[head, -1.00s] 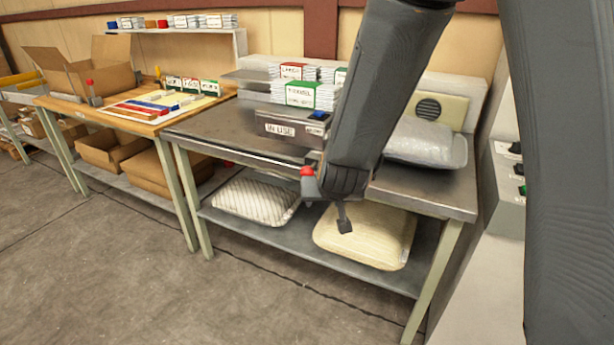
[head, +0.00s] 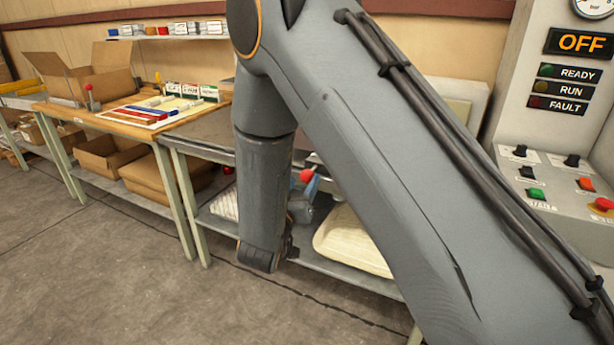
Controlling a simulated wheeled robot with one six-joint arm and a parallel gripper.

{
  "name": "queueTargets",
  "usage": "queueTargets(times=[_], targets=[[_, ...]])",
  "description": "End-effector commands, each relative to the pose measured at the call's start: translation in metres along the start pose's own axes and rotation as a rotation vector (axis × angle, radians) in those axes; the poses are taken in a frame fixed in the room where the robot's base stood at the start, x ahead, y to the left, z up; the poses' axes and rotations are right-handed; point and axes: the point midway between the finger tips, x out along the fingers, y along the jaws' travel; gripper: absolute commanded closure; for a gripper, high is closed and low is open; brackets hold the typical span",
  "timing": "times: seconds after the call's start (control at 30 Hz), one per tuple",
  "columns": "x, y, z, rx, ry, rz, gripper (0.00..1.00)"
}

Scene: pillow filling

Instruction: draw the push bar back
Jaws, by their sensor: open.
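My arm crosses the middle of the head view and hides most of the steel bench (head: 205,130). My gripper (head: 302,208) shows only in part, behind my forearm, low at the bench's front; it is open. A red knob (head: 306,175) with blue-grey parts beside it shows just above the gripper. I cannot tell whether it belongs to the push bar or whether the gripper touches it. No other part of a push bar can be made out, and the bench top behind my arm is hidden.
A cream pillow (head: 352,240) and a striped pillow (head: 225,204) lie on the lower shelf. A control panel (head: 560,160) stands at the right, its sign reading OFF. A wooden table (head: 105,118) with cartons is at the left. The floor in front is clear.

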Motion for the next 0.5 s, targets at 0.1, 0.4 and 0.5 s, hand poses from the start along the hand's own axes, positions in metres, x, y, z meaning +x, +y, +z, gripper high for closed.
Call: queueTargets(times=[0.1, 0.4, 0.5], targets=[[0.02, 0.001, 0.0, 0.002, -0.001, 0.003, 0.51], [0.049, 0.0, 0.0, 0.001, -0.002, 0.0, 0.51], [0.051, 0.0, 0.0, 0.001, -0.001, -0.001, 0.51]])
